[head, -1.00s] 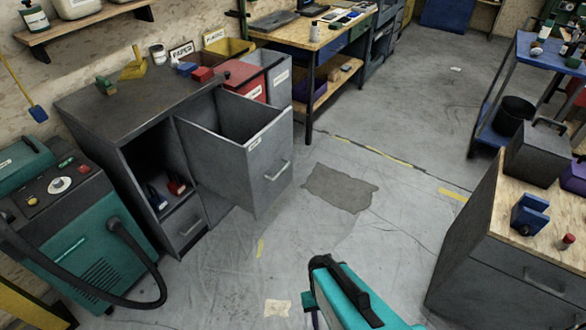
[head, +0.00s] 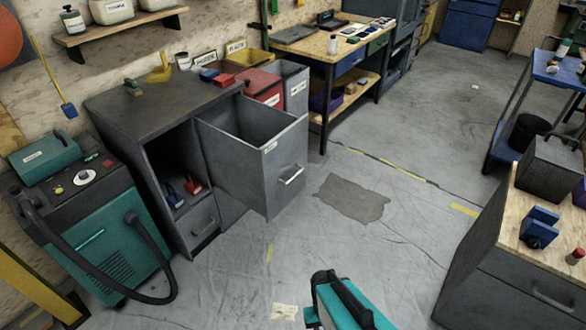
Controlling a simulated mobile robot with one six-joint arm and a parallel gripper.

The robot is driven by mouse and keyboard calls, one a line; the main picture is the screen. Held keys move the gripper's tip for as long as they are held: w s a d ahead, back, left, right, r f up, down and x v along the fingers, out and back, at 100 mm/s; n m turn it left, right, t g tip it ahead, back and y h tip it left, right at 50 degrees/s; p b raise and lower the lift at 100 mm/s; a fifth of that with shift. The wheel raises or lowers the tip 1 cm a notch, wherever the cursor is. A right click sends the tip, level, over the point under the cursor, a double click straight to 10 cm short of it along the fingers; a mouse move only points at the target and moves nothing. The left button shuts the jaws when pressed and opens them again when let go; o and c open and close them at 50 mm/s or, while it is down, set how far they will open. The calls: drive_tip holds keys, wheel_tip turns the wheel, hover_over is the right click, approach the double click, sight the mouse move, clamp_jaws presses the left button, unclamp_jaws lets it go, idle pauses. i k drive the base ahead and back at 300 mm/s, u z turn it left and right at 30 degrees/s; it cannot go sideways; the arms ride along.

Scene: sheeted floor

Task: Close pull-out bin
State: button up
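The grey pull-out bin (head: 284,160) stands drawn out of the dark grey cabinet (head: 150,100) at the left of the middle. Its front panel has a metal bar handle (head: 291,176) and a small white label near the top edge. The inside of the bin looks empty as far as I can see. A teal and black part at the bottom edge looks like my own arm. My gripper's fingers do not show, and nothing of mine touches the bin.
A teal machine with a black hose (head: 95,235) stands left of the cabinet. A wood-topped grey cabinet (head: 500,270) stands at the right. A dark patch (head: 352,198) lies flat on the floor before the bin. The floor around it is mostly clear.

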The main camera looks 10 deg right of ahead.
sight(255, 151)
drive_tip(key=u, duration=0.05)
drive_tip(key=i, duration=0.9)
drive_tip(key=z, duration=0.1)
drive_tip(key=k, duration=0.5)
drive_tip(key=u, duration=2.95)
drive_tip(key=i, duration=0.1)
drive_tip(key=z, duration=1.55)
